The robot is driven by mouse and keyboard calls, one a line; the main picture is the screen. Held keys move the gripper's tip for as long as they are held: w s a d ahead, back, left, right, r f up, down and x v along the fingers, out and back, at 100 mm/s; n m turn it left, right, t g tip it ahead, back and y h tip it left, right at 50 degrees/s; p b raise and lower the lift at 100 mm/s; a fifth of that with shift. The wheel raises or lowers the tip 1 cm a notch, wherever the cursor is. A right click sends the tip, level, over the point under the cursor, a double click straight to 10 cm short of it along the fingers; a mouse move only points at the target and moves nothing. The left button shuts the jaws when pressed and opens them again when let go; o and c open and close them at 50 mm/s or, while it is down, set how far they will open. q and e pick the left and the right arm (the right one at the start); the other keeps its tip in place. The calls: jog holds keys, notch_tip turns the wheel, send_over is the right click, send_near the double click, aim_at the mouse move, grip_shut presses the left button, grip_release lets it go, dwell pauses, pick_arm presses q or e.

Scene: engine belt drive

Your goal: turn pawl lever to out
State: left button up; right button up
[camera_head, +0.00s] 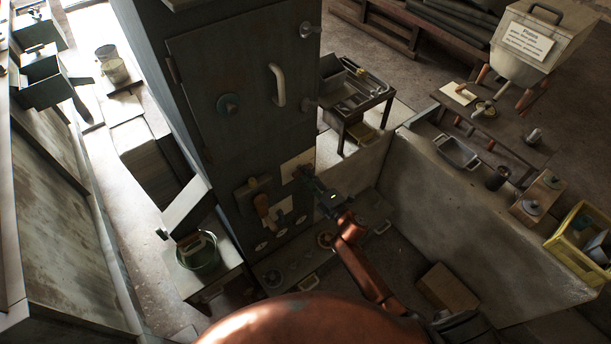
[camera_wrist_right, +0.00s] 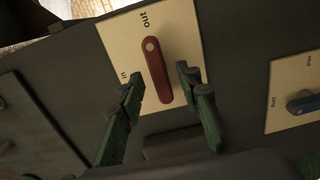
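The pawl lever (camera_wrist_right: 158,75) is a dark red bar on a cream plate (camera_wrist_right: 185,25), with a round pivot at its upper end. In the right wrist view, "OUT" is printed above the pivot and a partly hidden label, seemingly "IN", is to its left. The lever's free end points down the picture. My right gripper (camera_wrist_right: 161,82) is open, one green-and-dark finger on each side of the lever, with gaps visible. In the head view, my right gripper (camera_head: 310,182) is at the cream plate (camera_head: 294,168) on the dark cabinet, hiding the lever. My left gripper is not in view.
A second cream plate with a blue lever (camera_wrist_right: 303,104) is at the right in the wrist view. The dark cabinet (camera_head: 235,90) has a door with a pale handle (camera_head: 278,85). A brown-handled part (camera_head: 263,207) sits beside the plate. A low concrete wall (camera_head: 450,205) stands to the right.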

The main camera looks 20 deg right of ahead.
jog(key=v, duration=1.1)
jog(key=shift+s, duration=0.2)
jog(key=shift+o, duration=0.3)
dwell(1.6)
